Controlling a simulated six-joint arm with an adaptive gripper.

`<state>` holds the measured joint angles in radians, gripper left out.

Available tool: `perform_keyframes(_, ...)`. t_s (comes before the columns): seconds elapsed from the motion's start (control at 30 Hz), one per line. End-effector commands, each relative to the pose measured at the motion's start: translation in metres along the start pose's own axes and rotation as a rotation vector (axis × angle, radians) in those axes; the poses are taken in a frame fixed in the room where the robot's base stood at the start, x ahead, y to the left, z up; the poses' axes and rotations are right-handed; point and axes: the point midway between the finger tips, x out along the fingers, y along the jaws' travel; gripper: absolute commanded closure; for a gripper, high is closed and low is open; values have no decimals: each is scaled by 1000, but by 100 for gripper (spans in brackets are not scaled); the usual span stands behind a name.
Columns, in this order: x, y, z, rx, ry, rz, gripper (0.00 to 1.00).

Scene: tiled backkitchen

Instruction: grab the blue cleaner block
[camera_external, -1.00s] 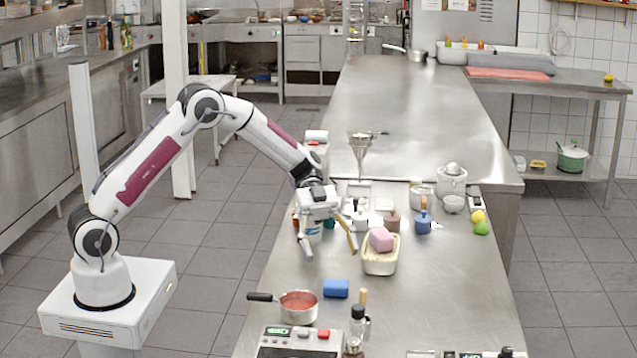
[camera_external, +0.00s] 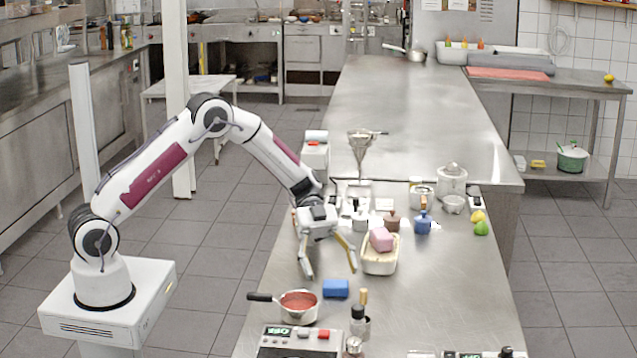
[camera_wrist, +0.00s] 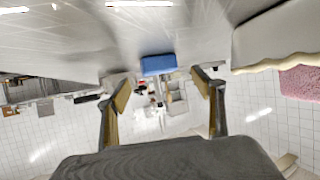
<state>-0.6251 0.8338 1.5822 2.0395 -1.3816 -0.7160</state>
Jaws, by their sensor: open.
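The blue cleaner block (camera_external: 336,289) lies on the steel counter (camera_external: 430,255), behind the red-filled saucepan and in front of the loaf dish. It also shows in the wrist view (camera_wrist: 158,65), centred between and beyond the fingertips. My gripper (camera_external: 331,272) is open and empty, with its fingers pointing down above the counter, just behind the block. In the wrist view my gripper (camera_wrist: 161,88) has its two fingers spread wide on either side of the block's line. The block is not touched by either finger in the wrist view.
A white dish (camera_external: 380,265) with a pink block (camera_external: 381,240) stands close to my right finger. The counter right of the dish is clear.

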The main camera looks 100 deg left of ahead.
Motion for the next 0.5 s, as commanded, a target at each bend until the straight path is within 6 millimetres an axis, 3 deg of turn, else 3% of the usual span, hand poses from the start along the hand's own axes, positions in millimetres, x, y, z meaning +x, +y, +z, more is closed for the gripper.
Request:
perform_keyframes(0.3,37,1,2,-1,0,3,32)
perform_keyframes(0.5,50,0,2,-1,0,0,32)
